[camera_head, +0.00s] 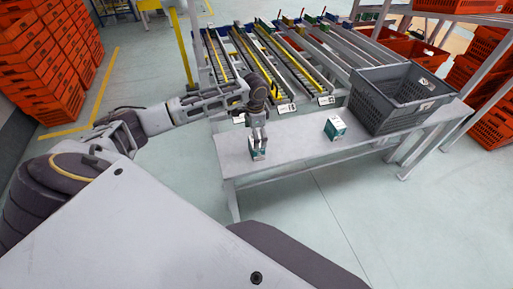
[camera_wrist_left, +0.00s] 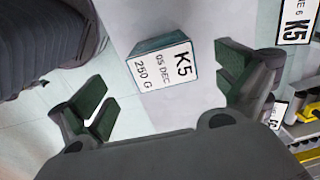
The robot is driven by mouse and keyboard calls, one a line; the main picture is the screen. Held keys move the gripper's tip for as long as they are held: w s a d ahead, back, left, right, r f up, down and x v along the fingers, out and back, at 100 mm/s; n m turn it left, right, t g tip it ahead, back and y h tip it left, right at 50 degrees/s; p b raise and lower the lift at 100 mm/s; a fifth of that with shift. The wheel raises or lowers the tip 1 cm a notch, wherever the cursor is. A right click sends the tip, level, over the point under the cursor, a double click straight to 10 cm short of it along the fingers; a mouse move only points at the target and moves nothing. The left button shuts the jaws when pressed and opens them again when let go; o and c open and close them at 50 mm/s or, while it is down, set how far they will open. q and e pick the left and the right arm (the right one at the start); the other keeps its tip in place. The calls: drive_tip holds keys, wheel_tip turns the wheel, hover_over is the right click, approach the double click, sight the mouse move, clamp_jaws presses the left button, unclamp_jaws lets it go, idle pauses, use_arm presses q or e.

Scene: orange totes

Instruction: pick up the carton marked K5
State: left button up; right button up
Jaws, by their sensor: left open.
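The carton marked K5 (camera_wrist_left: 163,66) lies between the open fingers of my left gripper (camera_wrist_left: 165,92) in the left wrist view. Its white label reads K5, 05 DEC, 250 G, and its sides are teal. A gap shows between the carton and the fingers on each side. In the head view my left gripper (camera_head: 258,140) points down over this carton (camera_head: 257,154) at the left end of the grey bench (camera_head: 295,152). A second teal and white carton (camera_head: 335,128) stands on the bench to the right; its marking is too small to read. My right gripper is not in view.
A grey crate (camera_head: 372,112) stands on the bench's right end. Orange totes (camera_head: 45,65) are stacked at the left. The bench between the two cartons is clear.

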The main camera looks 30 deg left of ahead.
use_arm(q)
drive_tip(key=shift+f, duration=0.15)
drive_tip(key=shift+w+f+p, duration=0.15)
drive_tip(key=shift+f+p, duration=0.05)
drive_tip(key=shift+f, duration=1.05)
drive_tip(key=shift+w+f+p, duration=0.1)
drive_tip(key=shift+f+p, duration=0.05)
drive_tip(key=shift+f, duration=1.1)
drive_tip(key=shift+c, duration=0.4)
drive_tip(key=c, duration=1.2)
drive_tip(key=shift+o, duration=0.2)
drive_tip(key=shift+r, duration=0.15)
drive_tip(key=shift+r+b, duration=0.35)
drive_tip(key=shift+r, duration=4.55)
